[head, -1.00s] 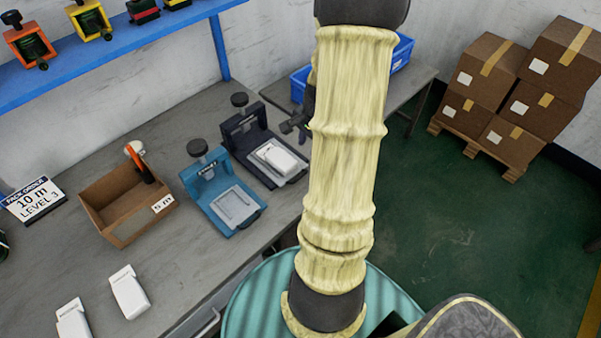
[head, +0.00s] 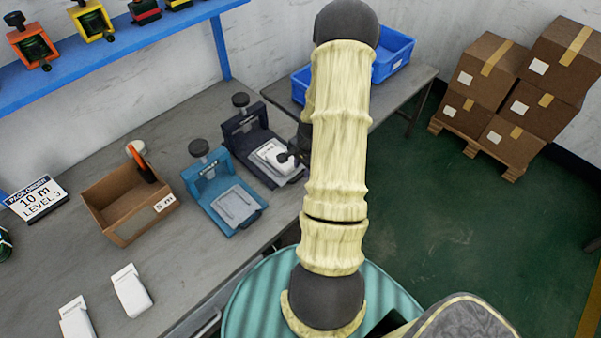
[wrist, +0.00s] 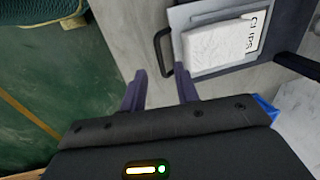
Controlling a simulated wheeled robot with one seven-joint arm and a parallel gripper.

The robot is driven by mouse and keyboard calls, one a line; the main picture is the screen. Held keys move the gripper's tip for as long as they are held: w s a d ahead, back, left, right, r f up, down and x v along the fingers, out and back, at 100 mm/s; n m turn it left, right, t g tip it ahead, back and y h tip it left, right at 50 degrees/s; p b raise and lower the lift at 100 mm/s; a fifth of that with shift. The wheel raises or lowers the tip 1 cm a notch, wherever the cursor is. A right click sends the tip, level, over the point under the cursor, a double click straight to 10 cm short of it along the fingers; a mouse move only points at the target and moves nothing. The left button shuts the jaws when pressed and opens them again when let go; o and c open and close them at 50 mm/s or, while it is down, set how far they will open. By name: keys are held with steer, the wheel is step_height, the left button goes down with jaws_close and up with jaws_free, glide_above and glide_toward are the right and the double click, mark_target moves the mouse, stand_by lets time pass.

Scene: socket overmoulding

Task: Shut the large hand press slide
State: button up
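The dark navy hand press (head: 240,122) stands on the bench, beside a teal hand press (head: 205,165). Its slide (head: 268,172) sticks out toward the bench's front edge with a white block (head: 277,160) on it. In the wrist view, the slide (wrist: 185,17) carries the white block (wrist: 215,44) and has a black bar handle (wrist: 162,50) at its outer end. My gripper (wrist: 160,90) is open and empty, its two fingers apart just short of the handle, not visibly touching it. In the head view my arm hides most of the gripper.
A cardboard box (head: 118,222) and white blocks (head: 131,290) lie on the bench to the left. A blue bin (head: 393,58) sits on the back table. Stacked cartons (head: 487,68) stand on a pallet at right. The green floor (head: 440,220) is clear.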

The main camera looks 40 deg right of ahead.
mark_target(300, 177)
steer(key=shift+w+f, duration=0.25)
steer(key=shift+f, duration=0.9)
steer(key=shift+w+f, duration=0.2)
steer(key=shift+f, duration=0.9)
jaws_close()
